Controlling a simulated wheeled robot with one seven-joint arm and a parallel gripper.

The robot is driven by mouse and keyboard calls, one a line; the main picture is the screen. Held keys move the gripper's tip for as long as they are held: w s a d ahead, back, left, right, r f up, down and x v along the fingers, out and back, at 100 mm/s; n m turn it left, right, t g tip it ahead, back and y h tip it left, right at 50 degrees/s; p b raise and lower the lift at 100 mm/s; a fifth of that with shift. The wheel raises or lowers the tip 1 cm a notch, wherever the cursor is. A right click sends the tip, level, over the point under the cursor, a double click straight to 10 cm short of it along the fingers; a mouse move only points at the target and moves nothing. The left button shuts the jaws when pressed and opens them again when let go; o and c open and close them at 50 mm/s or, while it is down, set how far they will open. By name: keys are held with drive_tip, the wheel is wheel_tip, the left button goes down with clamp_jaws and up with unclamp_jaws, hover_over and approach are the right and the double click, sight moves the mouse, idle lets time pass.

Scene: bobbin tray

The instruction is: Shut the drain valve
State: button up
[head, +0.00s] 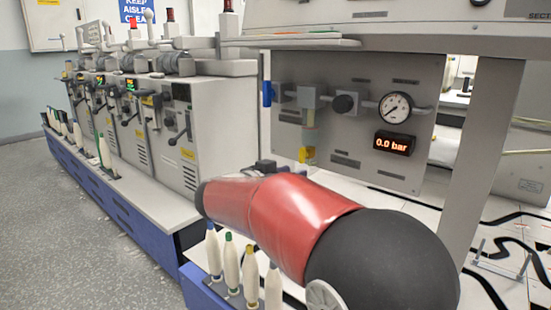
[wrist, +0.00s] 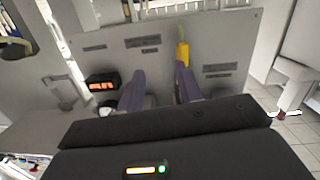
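A small yellow part (head: 307,155), which looks like the drain valve, sits under the clear bowl (head: 309,119) on the grey panel. In the wrist view the yellow part (wrist: 183,53) shows just beyond the tip of the right finger, with a greenish end pointing up the picture. I cannot tell its exact setting. My gripper (wrist: 160,82) is open and empty, its two fingers apart and facing the panel. The yellow part is nearer the right finger than the middle of the gap. In the head view my red arm hides the gripper.

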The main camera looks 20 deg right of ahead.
sight(300, 155)
drive_tip(key=shift+m+t+h, duration=0.3)
drive_tip(key=shift+t, duration=0.4)
drive_tip(key=w+d, duration=0.1)
drive_tip(key=w, duration=0.1)
drive_tip(key=w+d+p, duration=0.1)
drive_tip(key=w+d, duration=0.1)
drive_tip(key=w, duration=0.1)
drive_tip(key=w+d, duration=0.1)
drive_tip(key=w, duration=0.1)
drive_tip(key=shift+w+d+r, duration=0.25)
drive_tip(key=shift+r, duration=0.15)
clamp_jaws()
